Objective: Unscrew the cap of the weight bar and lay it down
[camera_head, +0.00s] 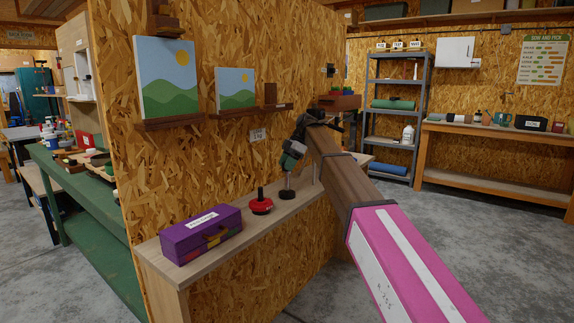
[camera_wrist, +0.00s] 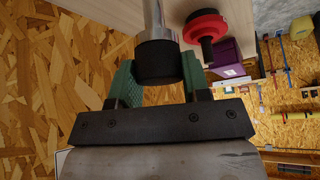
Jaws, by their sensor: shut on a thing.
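The weight bar (camera_head: 288,181) is a chrome rod standing upright on a black round base (camera_head: 287,194) on the plank bench (camera_head: 223,246). My gripper (camera_head: 292,154) is at its top end, coming down from above right. In the wrist view, the green fingers (camera_wrist: 157,84) stand on either side of the black cap (camera_wrist: 157,62) and are shut on it. The cap sits at the end of the chrome bar (camera_wrist: 153,18), in line with it. How far it is screwed on cannot be seen. In the head view the fingers largely hide the cap.
A red disc with a black stem (camera_head: 261,204) stands left of the bar, close by. A purple box (camera_head: 201,234) lies further left. Bare plank shows between them and along the front edge. The chipboard wall (camera_head: 190,165) rises directly behind the bench.

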